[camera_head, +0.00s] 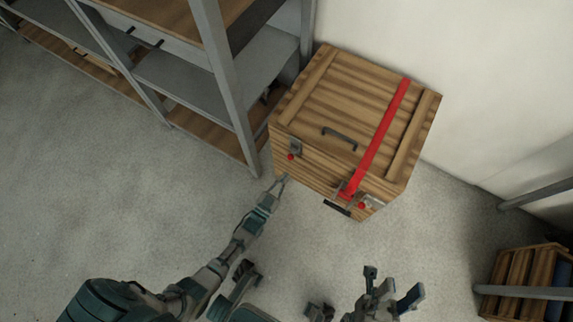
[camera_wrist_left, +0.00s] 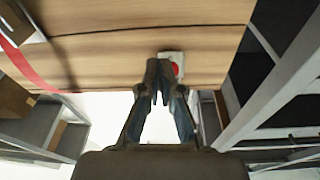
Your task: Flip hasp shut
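A wooden crate (camera_head: 310,85) with a closed plank lid stands by the wall in the head view. On its front face, a left metal hasp (camera_head: 296,146) has a red knob (camera_head: 291,157) below it. A right hasp (camera_head: 371,201) with another red knob (camera_head: 362,206) sits near the red strap's lower end. My left gripper (camera_head: 282,179) is just below the left hasp, near the crate's front. In the left wrist view its fingertips (camera_wrist_left: 158,66) are together and empty, overlapping the red knob (camera_wrist_left: 175,69); contact is unclear. My right gripper (camera_head: 388,290) is at the bottom, away from the crate.
A red strap (camera_head: 380,138) runs over the lid, beside a dark handle (camera_head: 340,138). A metal shelf rack (camera_head: 225,85) stands close on the crate's left. A smaller wooden crate (camera_head: 510,270) is at the lower right. The floor in front is clear.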

